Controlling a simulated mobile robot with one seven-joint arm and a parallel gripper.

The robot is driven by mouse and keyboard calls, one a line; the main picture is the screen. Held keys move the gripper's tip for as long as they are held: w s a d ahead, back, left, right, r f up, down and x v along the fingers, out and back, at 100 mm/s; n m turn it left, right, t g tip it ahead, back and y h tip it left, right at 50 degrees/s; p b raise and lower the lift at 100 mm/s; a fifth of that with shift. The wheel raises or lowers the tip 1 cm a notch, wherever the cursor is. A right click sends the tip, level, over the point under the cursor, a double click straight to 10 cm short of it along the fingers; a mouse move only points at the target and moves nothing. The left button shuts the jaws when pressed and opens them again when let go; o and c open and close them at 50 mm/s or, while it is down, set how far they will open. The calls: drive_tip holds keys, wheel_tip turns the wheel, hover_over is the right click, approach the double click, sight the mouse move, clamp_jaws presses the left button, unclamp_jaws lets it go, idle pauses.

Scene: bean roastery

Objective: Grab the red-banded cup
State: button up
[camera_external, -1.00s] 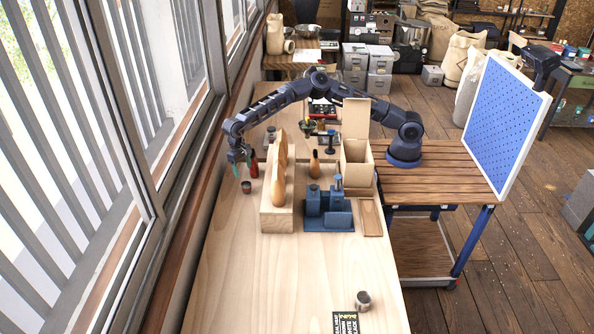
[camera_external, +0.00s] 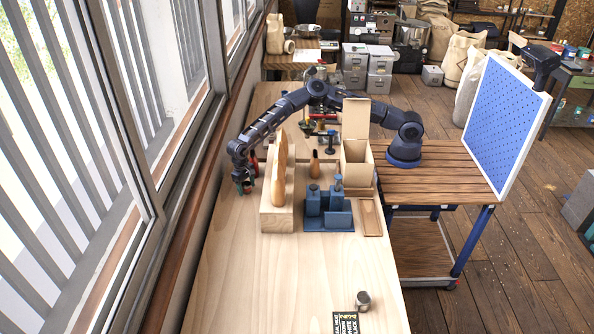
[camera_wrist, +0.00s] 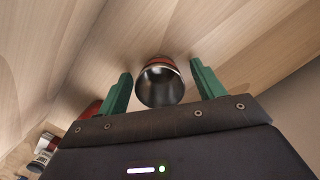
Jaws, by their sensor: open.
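The red-banded cup (camera_wrist: 160,83) is a dark metal cup with a red band near its far side; its open mouth faces the wrist camera. It stands on the light wooden table (camera_external: 225,260) near the window side. My gripper (camera_wrist: 158,82) is open, with one green finger on each side of the cup and a visible gap on both sides in the picture. In the outside view my gripper (camera_external: 243,186) is low over the table, left of the wooden block, and hides most of the cup.
A wooden block with upright rounded wooden pieces (camera_external: 279,190) stands just right of my gripper. A red bottle (camera_external: 253,165) is close behind. Blue containers (camera_external: 327,212) and a tan box (camera_external: 357,150) are further right. The table's front is mostly clear.

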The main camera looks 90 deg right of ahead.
drive_tip(key=c, duration=1)
drive_tip(key=shift+r, duration=0.1)
drive_tip(key=shift+c, duration=0.2)
